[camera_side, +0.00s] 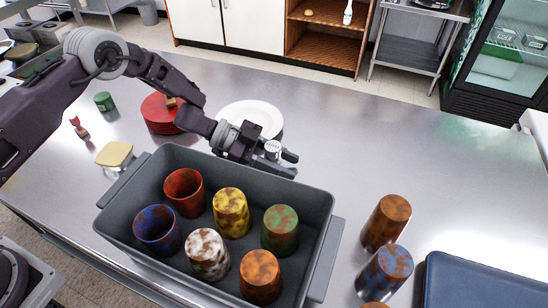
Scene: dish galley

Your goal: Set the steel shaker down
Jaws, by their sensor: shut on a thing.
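The steel shaker (273,147) shows as a small silver top with dark holes, held between the fingers of my gripper (276,154). My gripper is shut on it. It is just beyond the far rim of the grey bin (326,205), in front of the white plate (262,110). The shaker's lower part is hidden by the gripper and the bin's rim. I cannot tell whether its base touches the steel counter (400,150).
The bin holds several mottled cups, including a yellow one (231,213). Mottled cups (387,222) and a blue tray (480,280) stand right. Red plates (160,115), a green can (104,102) and a yellow-lidded jar (115,157) stand left. The counter right of the gripper is clear.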

